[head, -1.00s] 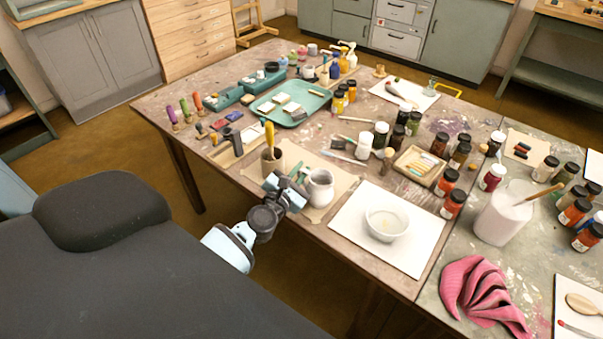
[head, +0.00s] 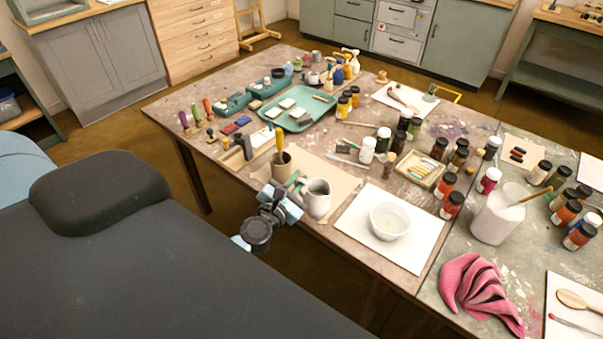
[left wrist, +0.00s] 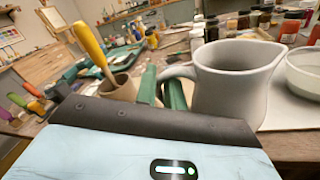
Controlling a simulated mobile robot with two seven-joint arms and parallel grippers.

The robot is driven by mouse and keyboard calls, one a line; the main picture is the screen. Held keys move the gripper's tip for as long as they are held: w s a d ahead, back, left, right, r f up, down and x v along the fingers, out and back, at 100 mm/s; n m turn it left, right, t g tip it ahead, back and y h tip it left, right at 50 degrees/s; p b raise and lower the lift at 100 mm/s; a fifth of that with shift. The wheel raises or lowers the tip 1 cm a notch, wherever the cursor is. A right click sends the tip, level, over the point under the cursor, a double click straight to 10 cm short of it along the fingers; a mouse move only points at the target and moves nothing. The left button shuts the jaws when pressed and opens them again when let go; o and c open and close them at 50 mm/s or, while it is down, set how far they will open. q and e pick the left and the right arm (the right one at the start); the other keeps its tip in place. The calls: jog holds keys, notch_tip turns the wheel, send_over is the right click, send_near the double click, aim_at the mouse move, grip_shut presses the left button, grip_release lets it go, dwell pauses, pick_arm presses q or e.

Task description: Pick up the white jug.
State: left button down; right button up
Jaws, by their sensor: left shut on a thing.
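The white jug (head: 318,199) is small and rounded, with an open top, near the front edge of the table. In the left wrist view the jug (left wrist: 232,85) looks close to upright, with its handle towards my fingers. My left gripper (head: 296,184) is at the jug's left side. Its green fingers (left wrist: 161,92) are shut on the handle. The jug's base is hidden in the wrist view, and I cannot tell whether it touches the table. My right gripper is not in view.
A tan cup (head: 282,169) with a yellow-handled tool stands close left of the jug. A white bowl (head: 390,222) sits on a white sheet (head: 418,253) to the right. A large white pitcher (head: 492,222) and several jars stand farther right.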

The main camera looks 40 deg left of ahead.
pick_arm(q)
jog(key=s, duration=0.5)
jog(key=shift+s+d+r, duration=0.3)
jog(key=shift+s+d, duration=0.05)
jog(key=shift+s, duration=0.05)
jog(key=shift+s+d+r, duration=0.1)
jog(key=shift+s, duration=0.75)
jog(key=shift+s+d+r, duration=0.1)
jog(key=shift+s, duration=0.75)
